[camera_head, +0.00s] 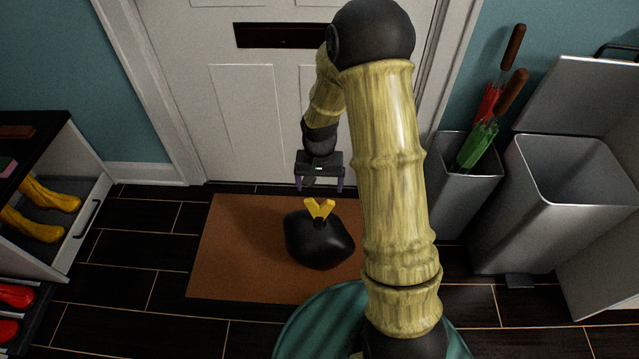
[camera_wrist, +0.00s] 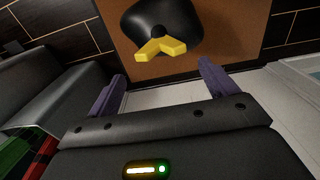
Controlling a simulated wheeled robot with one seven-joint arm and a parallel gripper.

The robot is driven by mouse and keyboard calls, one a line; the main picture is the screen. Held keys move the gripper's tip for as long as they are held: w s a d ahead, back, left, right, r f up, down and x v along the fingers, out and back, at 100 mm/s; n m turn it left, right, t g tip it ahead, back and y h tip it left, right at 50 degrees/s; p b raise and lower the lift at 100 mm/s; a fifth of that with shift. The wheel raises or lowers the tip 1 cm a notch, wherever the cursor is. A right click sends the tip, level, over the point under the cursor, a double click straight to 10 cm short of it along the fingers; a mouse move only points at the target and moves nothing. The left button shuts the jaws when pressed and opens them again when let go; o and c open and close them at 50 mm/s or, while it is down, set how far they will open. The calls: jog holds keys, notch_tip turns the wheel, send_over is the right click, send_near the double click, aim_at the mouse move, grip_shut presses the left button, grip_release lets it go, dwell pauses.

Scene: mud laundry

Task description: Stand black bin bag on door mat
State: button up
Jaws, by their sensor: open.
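The black bin bag (camera_head: 318,243) stands upright on the brown door mat (camera_head: 225,250), right of the mat's middle, with its yellow tie (camera_head: 319,208) pointing up. My gripper (camera_head: 320,190) is open and empty above and just behind the tie, apart from it. In the wrist view the bag (camera_wrist: 150,20) and its yellow tie (camera_wrist: 170,46) lie beyond my open fingers (camera_wrist: 160,88), with nothing between them. The mat (camera_wrist: 225,40) shows around the bag there. My arm hides the mat's right part in the head view.
A white door (camera_head: 240,110) stands behind the mat. At right are a bin with red and green umbrellas (camera_head: 468,165) and an open grey bin (camera_head: 570,200). At left is an open drawer with yellow boots (camera_head: 45,210). Dark floor (camera_head: 130,250) left of the mat is clear.

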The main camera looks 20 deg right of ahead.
dwell(0.3)
jog(key=s+r+n+t, duration=0.2)
jog(key=s+r+n, duration=0.1)
jog(key=s+r, duration=1.1)
jog(key=shift+s+n+t, duration=0.3)
